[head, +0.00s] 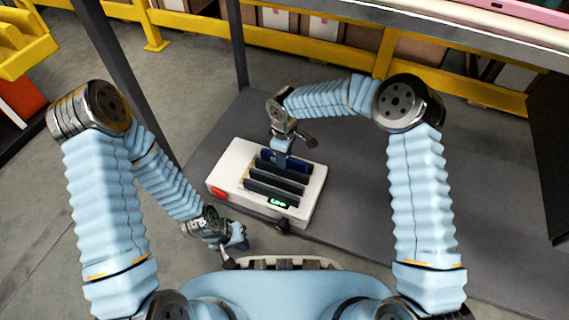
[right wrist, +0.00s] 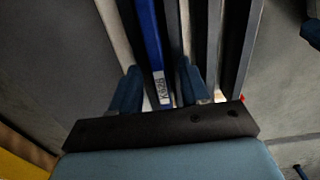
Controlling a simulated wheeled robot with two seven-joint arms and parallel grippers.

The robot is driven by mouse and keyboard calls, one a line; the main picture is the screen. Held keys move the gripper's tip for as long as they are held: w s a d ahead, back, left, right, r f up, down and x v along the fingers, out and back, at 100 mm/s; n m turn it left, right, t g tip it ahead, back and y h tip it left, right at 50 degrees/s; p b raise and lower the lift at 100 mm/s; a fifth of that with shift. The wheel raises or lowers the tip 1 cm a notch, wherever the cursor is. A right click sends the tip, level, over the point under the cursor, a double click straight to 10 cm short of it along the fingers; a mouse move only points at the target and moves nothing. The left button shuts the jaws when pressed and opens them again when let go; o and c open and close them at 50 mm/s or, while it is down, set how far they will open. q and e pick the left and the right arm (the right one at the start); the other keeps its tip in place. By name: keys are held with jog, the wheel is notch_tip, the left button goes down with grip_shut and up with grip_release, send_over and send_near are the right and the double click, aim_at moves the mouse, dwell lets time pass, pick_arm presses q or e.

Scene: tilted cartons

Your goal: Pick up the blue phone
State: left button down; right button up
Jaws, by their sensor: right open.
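The blue phone (right wrist: 150,40) stands on edge in a white tilted carton (head: 232,165), in its rearmost visible slot. It also shows as a dark blue strip in the head view (head: 268,156). My right gripper (head: 282,158) is over it, pointing down. In the right wrist view my right gripper (right wrist: 158,78) is open, with one finger on each side of the phone's labelled end; I cannot tell whether they touch it. My left gripper (head: 238,240) is low, left of the carton's near side, with its jaws too small to read.
Several dark slabs (head: 272,186) stand in the carton beside the blue phone. The carton rests on a dark grey surface (head: 365,195), clear to the right. A dark post (head: 238,45) and yellow rail (head: 350,38) stand behind. A shelf edge (head: 440,22) overhangs top right.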

grip_shut()
jog(key=shift+r, duration=0.15)
